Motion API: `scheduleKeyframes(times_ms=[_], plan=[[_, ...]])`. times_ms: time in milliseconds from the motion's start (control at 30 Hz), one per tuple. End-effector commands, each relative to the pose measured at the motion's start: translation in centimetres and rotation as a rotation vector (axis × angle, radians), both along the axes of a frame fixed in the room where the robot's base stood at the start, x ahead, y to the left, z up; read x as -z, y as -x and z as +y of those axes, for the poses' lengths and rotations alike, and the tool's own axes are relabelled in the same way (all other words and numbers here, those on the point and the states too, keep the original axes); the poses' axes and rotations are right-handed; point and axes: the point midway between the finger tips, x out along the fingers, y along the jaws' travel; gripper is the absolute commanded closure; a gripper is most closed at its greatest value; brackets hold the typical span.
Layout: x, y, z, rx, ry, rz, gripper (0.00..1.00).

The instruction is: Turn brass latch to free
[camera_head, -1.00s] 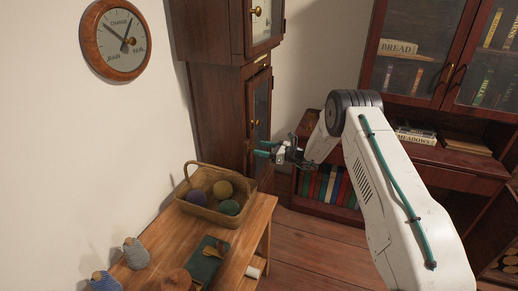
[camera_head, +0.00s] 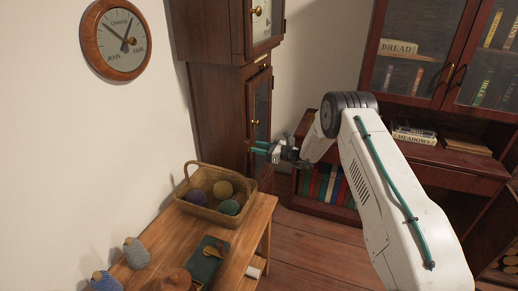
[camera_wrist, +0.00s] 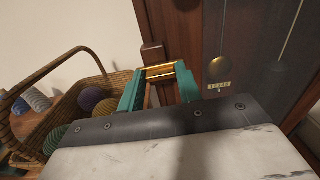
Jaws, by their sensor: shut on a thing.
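The brass latch (camera_wrist: 160,72) shows in the wrist view as a short golden bar at the edge of the tall clock case. My gripper (camera_wrist: 158,80) has its two teal fingers at the ends of this bar and is shut on it. In the head view, my gripper (camera_head: 257,147) reaches left to the lower front of the tall dark wooden clock (camera_head: 222,118). The latch is too small to make out there. The clock's glass door (camera_wrist: 250,50) has a brass pendulum disc (camera_wrist: 219,66) behind it and a small label below the disc.
A wicker basket (camera_head: 187,194) with several yarn balls stands on a wooden table (camera_head: 176,233) below and left of my gripper. A bookcase (camera_head: 440,160) stands behind my arm at the right. Floor (camera_head: 310,238) shows between table and bookcase.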

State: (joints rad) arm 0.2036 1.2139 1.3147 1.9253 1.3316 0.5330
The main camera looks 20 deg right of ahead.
Motion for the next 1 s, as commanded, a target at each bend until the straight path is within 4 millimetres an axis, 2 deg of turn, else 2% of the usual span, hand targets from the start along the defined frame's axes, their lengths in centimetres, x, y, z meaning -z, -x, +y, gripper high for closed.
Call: scheduleKeyframes(times_ms=[267, 1000], plan=[[0.0, 0.06, -0.04, 0.0, 0.096, -0.132, 0.88], [0.15, 0.24, 0.04, 0.001, 0.506, -0.695, 0.88]])
